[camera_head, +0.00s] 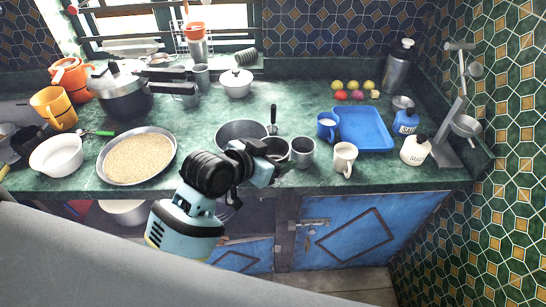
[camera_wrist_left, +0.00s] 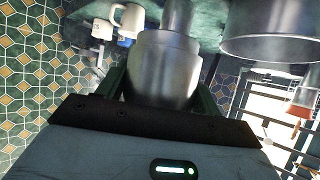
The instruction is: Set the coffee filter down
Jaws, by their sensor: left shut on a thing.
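My left gripper (camera_head: 275,163) reaches over the front edge of the counter, with its fingers around a metal piece that I take to be the coffee filter. In the left wrist view the coffee filter (camera_wrist_left: 165,70) is a shiny silver, rounded body between the two dark fingers. A narrower metal part shows beyond it; I cannot tell whether it belongs to it. In the head view the gripper mostly hides the held piece, and whether it touches the counter is unclear. My right gripper is not in view.
A metal mug (camera_head: 302,152) stands close to the right of the left gripper, and a white mug (camera_head: 344,158) beyond it. A steel pan (camera_head: 236,131) is behind the gripper. A blue tray (camera_head: 366,131) lies right. A wide pan of grain (camera_head: 138,156) is left.

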